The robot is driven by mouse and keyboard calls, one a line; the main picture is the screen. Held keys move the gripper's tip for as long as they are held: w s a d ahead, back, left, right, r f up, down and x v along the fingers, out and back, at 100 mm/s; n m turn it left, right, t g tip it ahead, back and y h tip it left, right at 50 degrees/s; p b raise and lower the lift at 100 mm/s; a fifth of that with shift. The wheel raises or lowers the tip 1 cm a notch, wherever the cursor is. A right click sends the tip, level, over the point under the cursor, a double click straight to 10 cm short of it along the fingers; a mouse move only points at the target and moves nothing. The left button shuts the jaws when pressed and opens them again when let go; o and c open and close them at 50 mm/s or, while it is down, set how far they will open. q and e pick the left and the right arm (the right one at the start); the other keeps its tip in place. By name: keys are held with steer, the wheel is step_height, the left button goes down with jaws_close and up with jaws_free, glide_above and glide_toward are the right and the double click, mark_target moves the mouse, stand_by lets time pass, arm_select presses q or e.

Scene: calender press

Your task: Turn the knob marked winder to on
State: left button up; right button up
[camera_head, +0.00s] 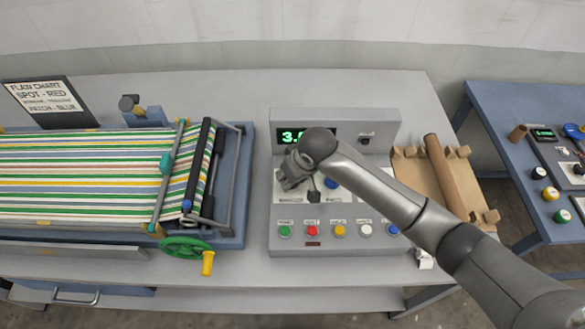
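The grey control console (290,245) stands on the table in the middle of the head view. Its sloped face has a pale label plate with small lettering; the word at its left seems to read winder, but it is too small to be sure. The knob above that word is hidden behind my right gripper (299,186). This gripper comes in from the right and points down over the left part of the plate. Whether its fingers are open, shut or touching the knob cannot be made out. My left gripper is not in view.
A blue knob (331,183) is close right of my gripper. A row of coloured buttons, including a green one (285,231), lies below. A green display (294,136) and a dark knob (364,140) are above. A striped-web machine (232,215) stands left, a brown roll (444,175) right.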

steer(key=shift+r+m, duration=0.1)
steer(key=shift+m, duration=0.3)
steer(key=shift+p, duration=0.3)
steer(key=o, duration=1)
steer(key=v, duration=1.2)
steer(key=shift+s+a, duration=0.15)
